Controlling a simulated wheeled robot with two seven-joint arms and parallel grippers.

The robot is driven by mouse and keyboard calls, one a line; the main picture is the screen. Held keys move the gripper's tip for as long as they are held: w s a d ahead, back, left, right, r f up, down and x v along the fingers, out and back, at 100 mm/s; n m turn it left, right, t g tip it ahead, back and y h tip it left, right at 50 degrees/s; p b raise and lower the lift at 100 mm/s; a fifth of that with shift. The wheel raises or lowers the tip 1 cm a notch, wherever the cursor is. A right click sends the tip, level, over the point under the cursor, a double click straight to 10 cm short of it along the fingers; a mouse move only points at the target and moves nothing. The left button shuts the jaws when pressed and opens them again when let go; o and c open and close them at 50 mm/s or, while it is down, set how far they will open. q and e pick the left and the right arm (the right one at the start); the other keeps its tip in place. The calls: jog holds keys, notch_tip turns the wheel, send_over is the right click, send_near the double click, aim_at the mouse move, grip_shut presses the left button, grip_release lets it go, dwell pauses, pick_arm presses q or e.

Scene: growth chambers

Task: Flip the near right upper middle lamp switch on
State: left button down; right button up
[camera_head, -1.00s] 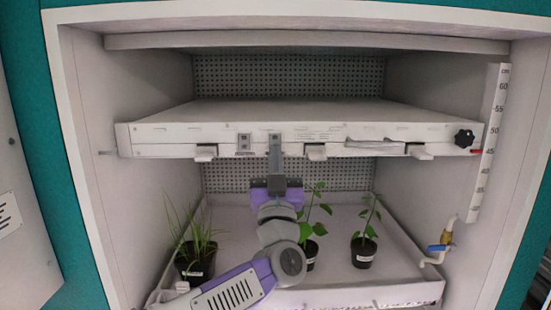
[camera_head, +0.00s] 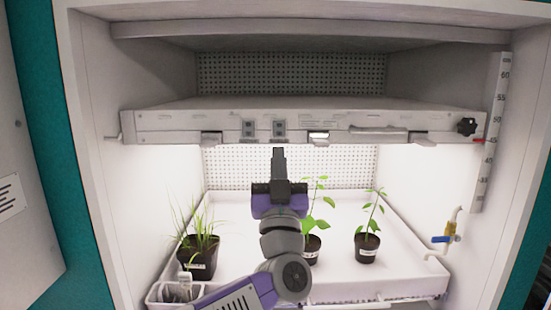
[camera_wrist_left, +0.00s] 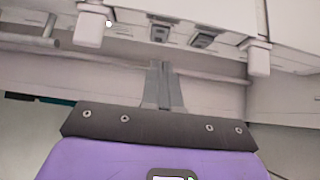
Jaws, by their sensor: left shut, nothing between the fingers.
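The lamp shelf (camera_head: 350,119) spans the chamber, with two small grey switches on its front edge, a left one (camera_head: 248,129) and a right one (camera_head: 279,129). They also show in the wrist view, the left switch (camera_wrist_left: 160,33) and the right switch (camera_wrist_left: 203,39). The rocker positions are too small to tell. My left gripper (camera_head: 279,151) is shut and empty, pointing up just below the right switch, apart from it. Its closed fingers also show in the wrist view (camera_wrist_left: 160,68). The space under the shelf is brightly lit. My right gripper is not in view.
Below stand a grassy pot (camera_head: 198,262) and two leafy plants, one partly behind my arm (camera_head: 312,246) and one to its right (camera_head: 367,247), on a white tray (camera_head: 405,275). A black knob (camera_head: 466,126) and brackets line the shelf front. A tap (camera_head: 446,238) is at right.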

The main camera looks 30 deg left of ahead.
pick_arm(q)
jog(key=w+f+b+v, duration=0.1)
jog(key=b+v, duration=0.1)
jog(key=v, duration=0.6)
jog(key=shift+a+f, duration=0.2)
jog(key=shift+f, duration=0.05)
